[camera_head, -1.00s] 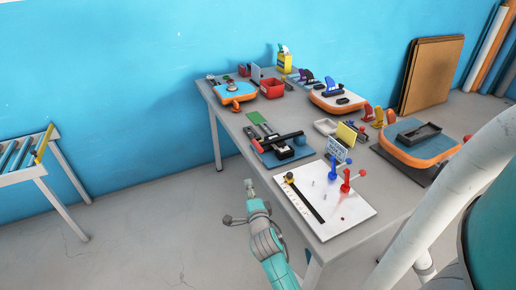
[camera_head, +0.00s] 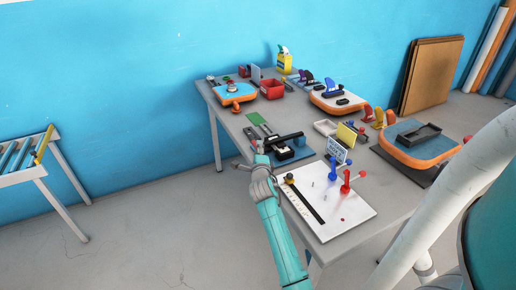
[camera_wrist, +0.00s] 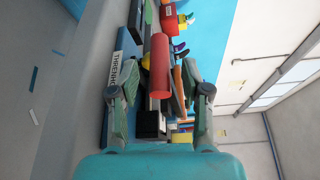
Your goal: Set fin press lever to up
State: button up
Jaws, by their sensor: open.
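The fin press (camera_head: 298,154) has a blue base and stands at the table's near left edge. Its black lever (camera_head: 287,138) lies low, roughly level across the base. The lever's red handle (camera_wrist: 160,66) shows large in the wrist view, lying between the lines of my two fingers. My gripper (camera_head: 258,149) is at the lever's left end, by the table edge. It also shows in the wrist view (camera_wrist: 160,92), with its fingers apart on both sides of the handle. I cannot tell whether either finger touches it. In the head view my gripper hides most of the handle.
A white board (camera_head: 340,212) with blue and red clamps stands in front of the press. A red bin (camera_head: 271,89) and orange-rimmed boards (camera_head: 236,93) are farther back. A yellow-and-blue stand (camera_head: 346,134) is at the right.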

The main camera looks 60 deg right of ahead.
jog(key=shift+x, duration=1.25)
jog(key=shift+c, duration=0.2)
grip_shut()
